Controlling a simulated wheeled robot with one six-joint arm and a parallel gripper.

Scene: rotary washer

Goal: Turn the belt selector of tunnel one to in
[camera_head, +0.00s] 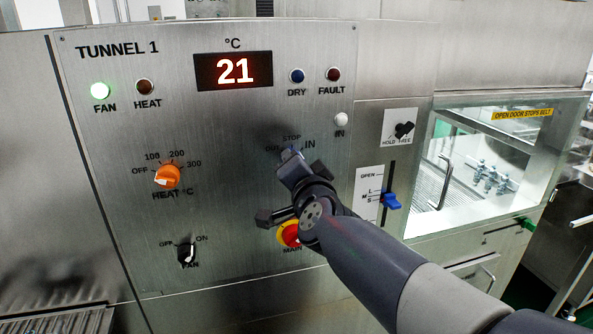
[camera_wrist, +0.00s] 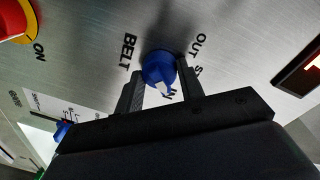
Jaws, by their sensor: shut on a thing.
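The belt selector is a blue knob (camera_wrist: 157,66) with a white pointer mark, on the steel panel of tunnel 1 (camera_head: 215,215). My gripper (camera_wrist: 160,72) has one finger on each side of the knob and is shut on it. In the wrist view the pointer mark is at the knob's lower edge, toward the partly hidden IN lettering. OUT, part of STOP and BELT are legible around the knob. In the head view my gripper (camera_head: 292,165) covers most of the knob. The white IN lamp (camera_head: 341,119) sits above right; I cannot tell if it is lit.
An orange heat knob (camera_head: 167,177) and a black fan switch (camera_head: 187,254) are at left. The red and yellow main switch (camera_head: 289,235) is close below my gripper, partly hidden. A blue slider (camera_head: 391,201) and a glass door (camera_head: 480,165) are at right.

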